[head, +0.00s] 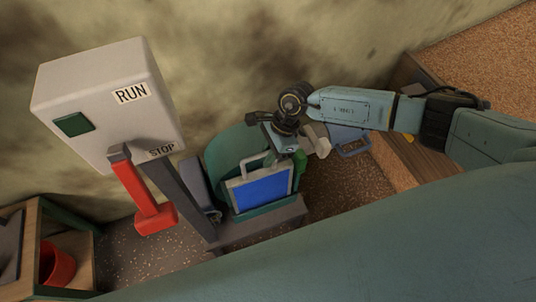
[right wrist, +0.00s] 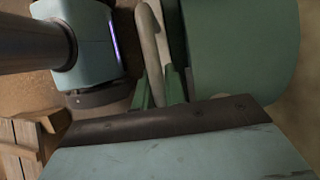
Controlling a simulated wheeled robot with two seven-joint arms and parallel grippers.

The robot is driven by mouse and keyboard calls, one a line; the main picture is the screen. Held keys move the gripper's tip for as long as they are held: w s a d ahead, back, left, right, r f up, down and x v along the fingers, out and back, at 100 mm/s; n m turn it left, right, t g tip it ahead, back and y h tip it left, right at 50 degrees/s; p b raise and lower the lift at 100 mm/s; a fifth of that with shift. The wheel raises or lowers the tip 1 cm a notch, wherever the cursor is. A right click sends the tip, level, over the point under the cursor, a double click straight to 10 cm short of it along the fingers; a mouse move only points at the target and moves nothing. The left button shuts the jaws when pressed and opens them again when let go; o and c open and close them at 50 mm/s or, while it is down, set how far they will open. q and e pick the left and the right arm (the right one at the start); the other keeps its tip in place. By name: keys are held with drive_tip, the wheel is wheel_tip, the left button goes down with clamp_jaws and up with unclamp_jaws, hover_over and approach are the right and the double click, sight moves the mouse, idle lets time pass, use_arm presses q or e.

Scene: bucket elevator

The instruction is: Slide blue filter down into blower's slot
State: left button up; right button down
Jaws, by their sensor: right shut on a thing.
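The blue filter (head: 262,190) is a blue panel in a pale frame with a pale loop handle (head: 256,158) on top. It stands tilted in the picture against the green blower (head: 232,146), its lower edge at a dark green rim. I cannot tell how deep it sits in the slot. My left gripper is not in view.
A pale control box (head: 108,98) marked RUN and STOP, with a red-handled lever (head: 150,205), stands left of the blower. A grey-blue handled piece (head: 350,140) lies right of the gripper. A wooden shelf with a red bucket (head: 57,266) is at lower left.

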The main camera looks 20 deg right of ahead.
sight(265, 170)
drive_tip(key=shift+f, duration=0.15)
drive_tip(key=shift+d+f+b, duration=0.2)
drive_tip(key=shift+f+b, duration=0.5)
drive_tip(key=shift+b, duration=0.1)
drive_tip(key=shift+w+a+f+b, duration=0.1)
drive_tip(key=shift+a+f+b, duration=0.2)
drive_tip(key=shift+f, duration=0.1)
drive_tip(key=shift+d+f+b, duration=0.15)
drive_tip(key=shift+f+b, duration=0.1)
drive_tip(key=shift+b, duration=0.05)
drive_tip(key=shift+w+f+b, duration=0.1)
drive_tip(key=shift+f+b, duration=0.5)
drive_tip(key=shift+f, duration=0.1)
drive_tip(key=c, duration=1.4)
unclamp_jaws()
drive_tip(key=shift+w, duration=0.1)
drive_tip(key=shift+c, duration=0.2)
drive_tip(key=shift+o, duration=0.4)
drive_tip(key=shift+f, duration=0.1)
